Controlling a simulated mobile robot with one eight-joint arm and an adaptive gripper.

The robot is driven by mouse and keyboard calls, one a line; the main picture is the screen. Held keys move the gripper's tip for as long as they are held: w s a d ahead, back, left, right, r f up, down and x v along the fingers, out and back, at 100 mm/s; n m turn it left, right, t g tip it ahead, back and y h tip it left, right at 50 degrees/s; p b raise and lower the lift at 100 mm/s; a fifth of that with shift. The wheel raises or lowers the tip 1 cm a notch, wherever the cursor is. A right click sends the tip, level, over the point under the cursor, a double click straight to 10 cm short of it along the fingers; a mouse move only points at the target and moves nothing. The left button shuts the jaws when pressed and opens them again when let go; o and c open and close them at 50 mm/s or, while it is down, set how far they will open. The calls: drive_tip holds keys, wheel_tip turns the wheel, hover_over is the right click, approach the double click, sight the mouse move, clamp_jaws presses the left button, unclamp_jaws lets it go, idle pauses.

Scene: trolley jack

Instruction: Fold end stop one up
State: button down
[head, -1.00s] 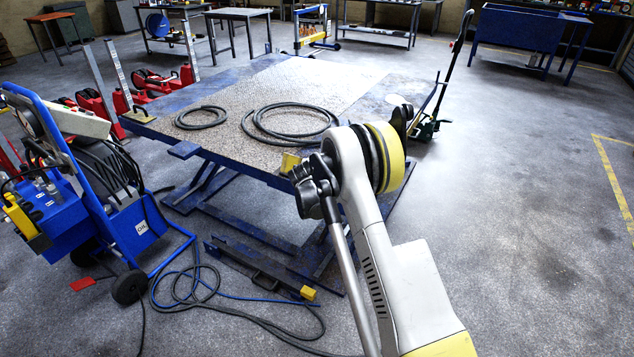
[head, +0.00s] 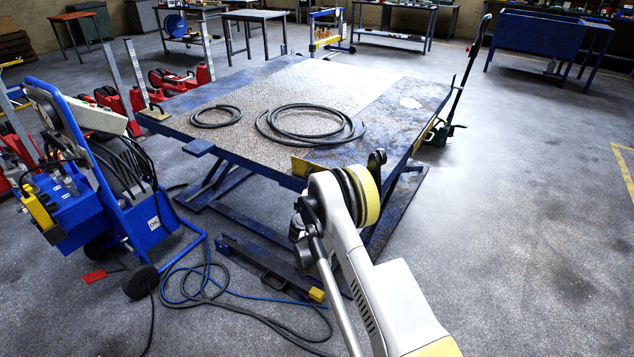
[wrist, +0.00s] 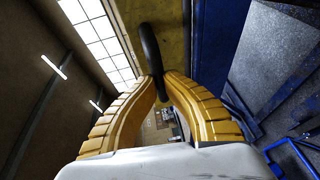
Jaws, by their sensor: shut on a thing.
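The end stop, a worn yellow plate (head: 308,167), stands up at the near corner of the blue lift platform (head: 245,165). My arm partly hides it in the head view. In the wrist view the yellow plate (wrist: 173,28) fills the top middle, with a dark curved handle (wrist: 149,46) on it. My gripper (wrist: 163,80) is shut on this handle, its yellow ribbed fingers meeting around its lower end. In the head view my fingers are hidden behind my wrist.
Coiled black hoses (head: 310,125) lie on the platform. A blue hydraulic cart (head: 120,205) stands at the left, with loose hoses (head: 205,290) on the floor. The floor at right is clear.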

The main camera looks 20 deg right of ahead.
drive_tip(key=shift+d, duration=0.1)
drive_tip(key=c, duration=1.4)
unclamp_jaws()
drive_tip(key=shift+d+f, duration=0.15)
drive_tip(key=shift+f, duration=0.05)
drive_tip(key=shift+r, duration=0.1)
drive_tip(key=v, duration=0.7)
drive_tip(key=shift+s+a, duration=0.2)
drive_tip(key=shift+a, duration=0.05)
